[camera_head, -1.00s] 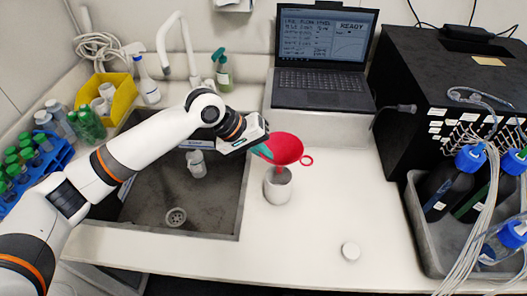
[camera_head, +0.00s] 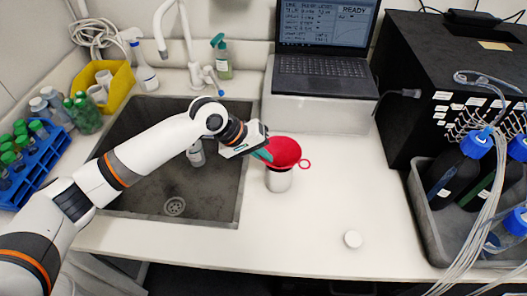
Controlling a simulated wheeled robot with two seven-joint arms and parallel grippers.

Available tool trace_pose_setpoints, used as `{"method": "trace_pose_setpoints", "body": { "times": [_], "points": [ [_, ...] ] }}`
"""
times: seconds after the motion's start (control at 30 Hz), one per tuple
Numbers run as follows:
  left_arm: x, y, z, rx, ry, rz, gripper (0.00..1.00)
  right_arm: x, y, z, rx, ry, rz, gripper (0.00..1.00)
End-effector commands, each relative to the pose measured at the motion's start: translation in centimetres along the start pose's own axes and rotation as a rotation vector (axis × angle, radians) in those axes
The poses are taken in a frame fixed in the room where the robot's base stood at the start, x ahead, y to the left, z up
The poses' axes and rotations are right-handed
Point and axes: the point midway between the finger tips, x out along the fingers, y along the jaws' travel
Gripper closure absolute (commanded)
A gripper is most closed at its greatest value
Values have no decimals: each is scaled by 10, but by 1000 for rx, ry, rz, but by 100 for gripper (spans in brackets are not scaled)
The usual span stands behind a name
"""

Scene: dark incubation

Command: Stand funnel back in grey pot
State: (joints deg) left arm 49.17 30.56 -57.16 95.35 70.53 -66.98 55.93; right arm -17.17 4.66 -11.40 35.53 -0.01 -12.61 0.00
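The red funnel (camera_head: 284,151) sits low over the grey pot (camera_head: 279,181), its cone covering the pot's mouth and its spout hidden from view, apparently inside the pot. A small ring handle sticks out at the funnel's right. The pot stands upright on the white counter, right of the sink. My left gripper (camera_head: 263,154) is at the funnel's left rim, its teal fingers meeting the rim and appearing shut on it. My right gripper is not in view.
The sink (camera_head: 165,215) lies left of the pot, with a bottle (camera_head: 196,153) in it. A laptop (camera_head: 322,67) stands on a raised box behind. A grey tray (camera_head: 428,218) of bottles is at right. Counter right of the pot is clear.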

Motion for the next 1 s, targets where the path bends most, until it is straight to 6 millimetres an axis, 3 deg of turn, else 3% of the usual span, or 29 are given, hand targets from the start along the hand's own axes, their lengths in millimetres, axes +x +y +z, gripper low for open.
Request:
{"method": "trace_pose_setpoints", "body": {
  "times": [0.4, 0.57, 0.77, 0.87, 1.0],
  "points": [
    [0, 0, 0, 0, 0, -1, 100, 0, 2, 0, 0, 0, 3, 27],
    [0, 0, 0, -1, 1, 0, 72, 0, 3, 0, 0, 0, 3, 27],
    [1, 1, 0, -1, 2, 2, 72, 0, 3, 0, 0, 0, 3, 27],
    [1, 1, -1, -1, 2, 2, 56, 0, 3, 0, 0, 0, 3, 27],
    [1, 1, 0, -1, 2, 2, 55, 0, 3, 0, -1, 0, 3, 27]
  ]
}}
